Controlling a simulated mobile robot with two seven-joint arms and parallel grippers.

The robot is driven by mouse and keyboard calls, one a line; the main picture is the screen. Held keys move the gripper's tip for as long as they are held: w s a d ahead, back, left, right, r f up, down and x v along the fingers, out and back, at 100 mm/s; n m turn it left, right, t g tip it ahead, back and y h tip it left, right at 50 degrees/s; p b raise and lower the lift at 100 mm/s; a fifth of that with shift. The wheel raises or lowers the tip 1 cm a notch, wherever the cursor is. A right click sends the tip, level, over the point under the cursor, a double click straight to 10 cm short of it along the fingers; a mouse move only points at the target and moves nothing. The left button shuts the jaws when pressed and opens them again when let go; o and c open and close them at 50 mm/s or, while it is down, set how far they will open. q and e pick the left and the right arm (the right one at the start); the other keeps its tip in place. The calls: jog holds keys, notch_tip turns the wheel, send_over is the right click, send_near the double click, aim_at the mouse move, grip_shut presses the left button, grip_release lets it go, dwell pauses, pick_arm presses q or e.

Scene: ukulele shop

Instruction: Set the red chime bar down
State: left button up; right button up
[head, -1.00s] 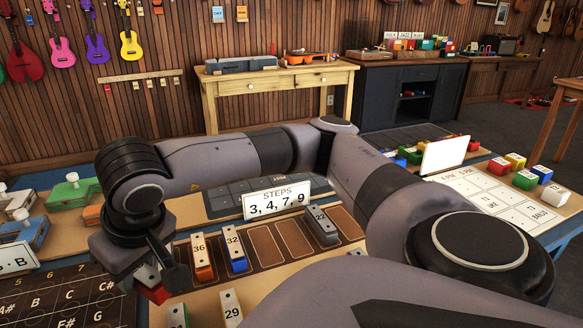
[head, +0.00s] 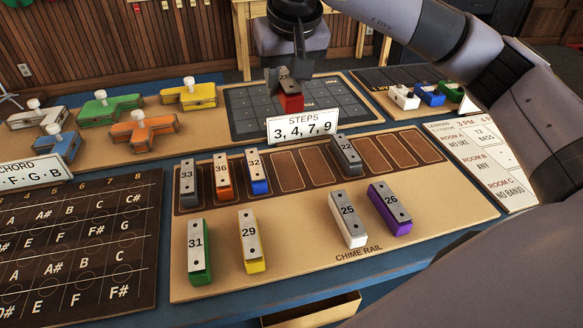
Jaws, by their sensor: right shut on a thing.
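My right gripper (head: 291,68) points down and is shut on the red chime bar (head: 291,102). The bar shows its red end, and its silver top is mostly hidden by the gripper. It appears over the dark grid mat (head: 247,114), behind the STEPS sign (head: 302,128) reading 3, 4, 7, 9. I cannot tell whether it touches the mat. The chime rail (head: 318,169) holds bars 33 (head: 188,183), 36 (head: 223,180) and 32 (head: 257,172) at left and 22 (head: 346,155) further right. Several slots are empty. My left gripper is not in view.
Bars 31 (head: 199,250), 29 (head: 251,241), 25 (head: 348,218) and 26 (head: 389,208) lie on the tan board (head: 300,225) in front of the rail. Coloured pedal-like blocks (head: 143,131) stand at left. Small blocks (head: 432,94) stand at right. A chord board (head: 75,235) lies front left.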

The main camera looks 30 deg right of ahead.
jog(key=shift+w+d+r, duration=0.15)
jog(key=shift+w+r, duration=0.15)
jog(key=shift+r, duration=0.2)
jog(key=shift+w+d+r, duration=0.15)
jog(key=shift+w+r, duration=0.1)
jog(key=shift+r, duration=0.2)
jog(key=b, duration=0.1)
send_over(285, 166)
jog(key=s, duration=0.1)
jog(key=shift+m, duration=0.3)
notch_tip(285, 166, down, 15)
jog(key=shift+s+a+f, duration=0.1)
jog(key=shift+s, duration=0.05)
jog(key=shift+f, duration=2.25)
jog(key=shift+f+b, duration=0.1)
jog(key=shift+b, duration=0.25)
jog(key=o, duration=1.1)
jog(key=shift+c, duration=0.2)
